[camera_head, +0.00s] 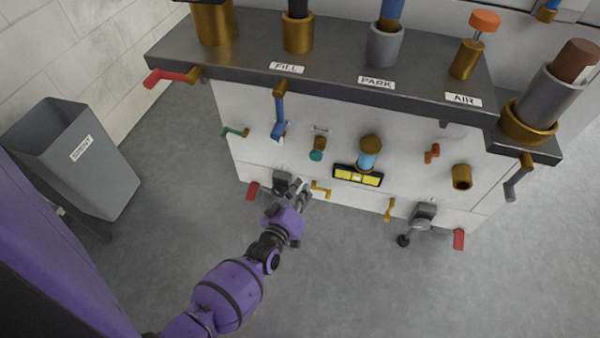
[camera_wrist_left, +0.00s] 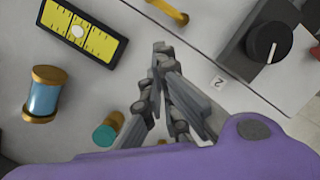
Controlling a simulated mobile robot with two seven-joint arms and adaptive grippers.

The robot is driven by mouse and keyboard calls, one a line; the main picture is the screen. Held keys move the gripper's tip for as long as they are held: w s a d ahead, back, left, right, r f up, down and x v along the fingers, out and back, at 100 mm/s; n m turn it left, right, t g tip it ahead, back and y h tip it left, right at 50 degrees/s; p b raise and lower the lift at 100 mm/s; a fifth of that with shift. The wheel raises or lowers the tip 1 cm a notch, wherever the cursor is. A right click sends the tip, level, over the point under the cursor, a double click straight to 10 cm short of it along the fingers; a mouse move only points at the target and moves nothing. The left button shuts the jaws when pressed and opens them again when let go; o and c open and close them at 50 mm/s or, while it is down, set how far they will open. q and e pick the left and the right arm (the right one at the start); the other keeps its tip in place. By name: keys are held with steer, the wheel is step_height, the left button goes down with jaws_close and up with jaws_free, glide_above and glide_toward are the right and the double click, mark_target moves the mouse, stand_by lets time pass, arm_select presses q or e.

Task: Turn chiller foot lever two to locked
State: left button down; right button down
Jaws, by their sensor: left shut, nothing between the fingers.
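A white label "2" (camera_wrist_left: 217,82) sits on the pale cabinet panel beside a grey foot block with a dark round knob (camera_wrist_left: 270,42). This grey block shows in the head view (camera_head: 282,180) at the cabinet's lower left, with a red lever (camera_head: 253,190) to its left. A yellow lever (camera_head: 320,189) is just right of my left gripper (camera_head: 304,187); part of it shows at the top of the wrist view (camera_wrist_left: 170,10). The left gripper's fingertips meet in the wrist view (camera_wrist_left: 162,47), shut and empty, between block and yellow lever. Which lever belongs to foot two is unclear.
A yellow bubble level (camera_head: 358,176) and a blue sight glass (camera_head: 368,155) are right of the gripper. A grey bin (camera_head: 75,160) stands left. The floor in front is open.

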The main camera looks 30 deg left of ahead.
arm_select(q)
steer(key=w+d+f+b, duration=0.2)
steer(key=w+f, duration=0.1)
steer(key=w, duration=0.1)
steer(key=shift+w+d+f+b, duration=0.15)
steer(key=shift+d+f+b, duration=0.05)
steer(key=shift+f+b, duration=0.1)
stand_by(0.4)
